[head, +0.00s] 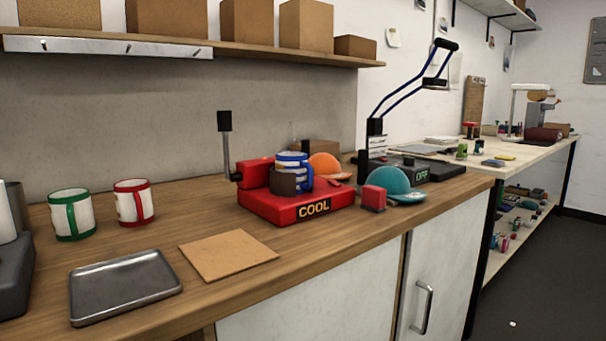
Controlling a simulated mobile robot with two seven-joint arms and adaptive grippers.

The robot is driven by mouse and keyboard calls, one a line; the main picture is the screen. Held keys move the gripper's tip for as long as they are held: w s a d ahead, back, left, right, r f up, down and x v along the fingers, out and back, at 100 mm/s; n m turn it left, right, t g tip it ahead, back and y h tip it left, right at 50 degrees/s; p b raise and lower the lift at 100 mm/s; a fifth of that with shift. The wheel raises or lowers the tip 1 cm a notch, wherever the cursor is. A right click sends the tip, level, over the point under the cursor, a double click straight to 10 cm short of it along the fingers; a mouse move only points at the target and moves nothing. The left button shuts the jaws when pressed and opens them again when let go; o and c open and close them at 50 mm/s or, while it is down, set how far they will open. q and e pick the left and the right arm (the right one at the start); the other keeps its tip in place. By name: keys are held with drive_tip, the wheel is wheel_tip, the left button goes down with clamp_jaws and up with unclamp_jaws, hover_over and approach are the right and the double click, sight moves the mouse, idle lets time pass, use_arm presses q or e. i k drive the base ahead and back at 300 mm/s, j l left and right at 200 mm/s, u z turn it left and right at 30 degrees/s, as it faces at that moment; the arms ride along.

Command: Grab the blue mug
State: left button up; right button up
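The blue mug (296,159) is white with a blue rim and blue bands. It sits upright in the red mug press (270,208), which has a front label reading "COOL". A dark curved piece of the press covers part of the mug's lower left side. Neither of my grippers shows in the head view.
Left on the wooden counter stand a green-trimmed mug (71,214), a red-trimmed mug (134,203), a metal tray (124,287) and a tan board (228,254). The press lever (226,145) stands upright.

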sight(292, 161)
drive_tip(key=i+l+u, duration=0.1)
drive_tip(key=l, duration=0.25)
drive_tip(key=i+l, duration=0.2)
drive_tip(key=l, duration=0.15)
drive_tip(key=i+l+u, duration=0.15)
drive_tip(key=l, duration=0.2)
drive_tip(key=i+l+u, duration=0.1)
drive_tip(key=l, duration=0.25)
drive_tip(key=i+l, duration=0.15)
drive_tip(key=l, duration=0.25)
drive_tip(key=i+l+u, duration=0.15)
drive_tip(key=l, duration=0.25)
